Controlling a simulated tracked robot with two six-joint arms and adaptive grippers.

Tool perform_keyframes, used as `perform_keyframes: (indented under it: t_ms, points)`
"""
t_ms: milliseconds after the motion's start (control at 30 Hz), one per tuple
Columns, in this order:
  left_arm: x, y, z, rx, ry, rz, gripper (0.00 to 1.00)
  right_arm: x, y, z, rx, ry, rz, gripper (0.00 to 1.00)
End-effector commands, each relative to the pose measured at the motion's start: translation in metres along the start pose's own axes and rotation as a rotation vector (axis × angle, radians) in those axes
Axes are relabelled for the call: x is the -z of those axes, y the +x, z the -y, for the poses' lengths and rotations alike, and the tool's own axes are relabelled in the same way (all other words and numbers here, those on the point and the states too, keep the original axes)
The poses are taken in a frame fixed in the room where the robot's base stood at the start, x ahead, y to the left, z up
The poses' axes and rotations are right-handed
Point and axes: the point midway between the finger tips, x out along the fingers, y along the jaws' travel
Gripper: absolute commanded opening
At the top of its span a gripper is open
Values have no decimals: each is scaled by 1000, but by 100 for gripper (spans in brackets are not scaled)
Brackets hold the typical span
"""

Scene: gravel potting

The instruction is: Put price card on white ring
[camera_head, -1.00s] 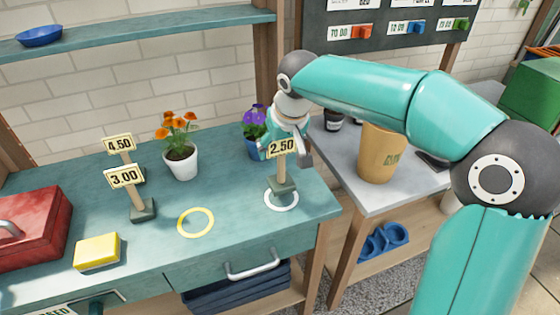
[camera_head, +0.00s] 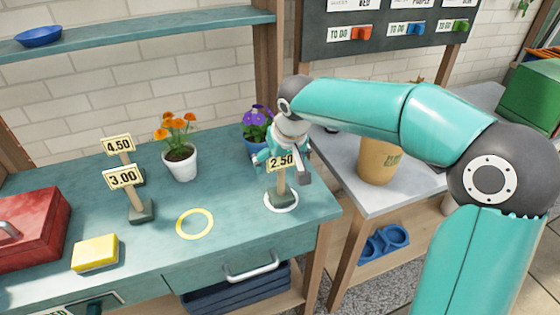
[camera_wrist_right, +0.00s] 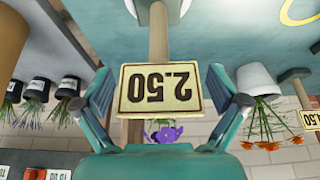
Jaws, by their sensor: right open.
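The 2.50 price card (camera_head: 281,161) stands upright on a wooden post with a dark square base (camera_head: 280,196). The base rests within the white ring (camera_head: 295,206) on the green bench, covering part of its middle. My right gripper (camera_head: 283,167) is at the card, with its fingers spread on either side. In the right wrist view the 2.50 card (camera_wrist_right: 161,88) shows upside down between the two open fingers (camera_wrist_right: 160,95), with gaps at its sides. My left gripper is out of view.
The 3.00 card (camera_head: 123,178) and 4.50 card (camera_head: 118,145) stand to the left. A yellow ring (camera_head: 194,236) lies on the bench. A white pot (camera_head: 181,163) of orange flowers and a blue pot (camera_head: 250,148) of purple flowers stand behind. The bench's right edge is close.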

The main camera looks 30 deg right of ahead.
Motion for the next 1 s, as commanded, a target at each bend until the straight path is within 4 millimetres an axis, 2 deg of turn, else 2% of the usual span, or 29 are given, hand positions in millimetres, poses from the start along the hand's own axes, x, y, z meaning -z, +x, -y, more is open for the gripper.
perform_keyframes:
  t_ms: [167,333,800,1000]
  points:
    - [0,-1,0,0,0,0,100,0,-1,0,0,0,0,97]
    - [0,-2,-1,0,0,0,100,2,-13,0,0,1,-3,97]
    - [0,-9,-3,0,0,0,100,2,-101,0,1,0,-4,97]
    - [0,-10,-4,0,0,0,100,1,-120,0,0,1,-2,97]
